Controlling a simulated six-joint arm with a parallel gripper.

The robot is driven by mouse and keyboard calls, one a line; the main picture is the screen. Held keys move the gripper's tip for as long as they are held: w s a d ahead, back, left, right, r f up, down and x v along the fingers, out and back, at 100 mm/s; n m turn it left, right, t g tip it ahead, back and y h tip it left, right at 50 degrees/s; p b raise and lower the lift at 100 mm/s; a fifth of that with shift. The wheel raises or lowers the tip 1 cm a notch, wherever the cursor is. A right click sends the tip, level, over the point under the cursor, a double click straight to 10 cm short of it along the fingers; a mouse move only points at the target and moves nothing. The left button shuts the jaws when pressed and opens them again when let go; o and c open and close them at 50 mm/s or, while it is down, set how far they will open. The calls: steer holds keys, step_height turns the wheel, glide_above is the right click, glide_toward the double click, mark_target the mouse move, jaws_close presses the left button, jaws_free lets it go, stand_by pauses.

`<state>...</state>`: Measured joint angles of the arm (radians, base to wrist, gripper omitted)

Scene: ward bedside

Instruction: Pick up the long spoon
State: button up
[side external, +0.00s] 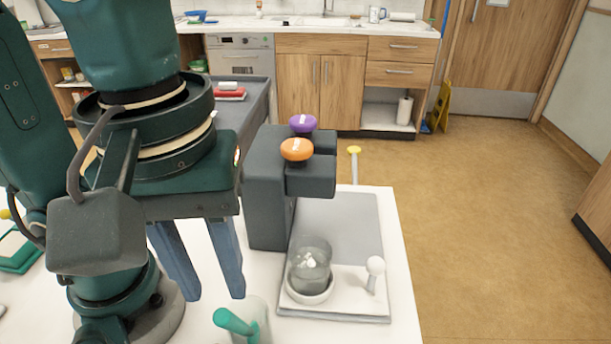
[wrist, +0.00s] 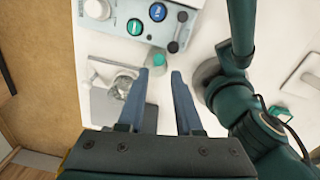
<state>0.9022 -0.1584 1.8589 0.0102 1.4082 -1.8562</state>
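A thick teal handle (side external: 235,322), which looks like the long spoon's, leans in a clear glass (side external: 262,325) at the bottom edge of the side view. The spoon's lower end is cut off there. In the wrist view the teal end (wrist: 159,56) shows just beyond my fingertips, roughly in line with the gap between them. My gripper (side external: 213,296) points down over the white table with its two blue fingers apart and nothing between them. The open fingers also show in the wrist view (wrist: 160,73).
A dark grey dispenser (side external: 265,190) with purple (side external: 303,123) and orange (side external: 297,149) knobs stands right of my gripper. Before it, a glass (side external: 310,262) sits on a round white holder beside a white-knobbed lever (side external: 375,266). A panel with green and blue buttons (wrist: 170,32) lies beyond the spoon.

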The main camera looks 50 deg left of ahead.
mark_target(239, 334)
steer(key=f, duration=0.6)
steer(key=w+f, duration=0.1)
steer(key=f, duration=0.2)
steer(key=shift+f, duration=0.3)
jaws_close()
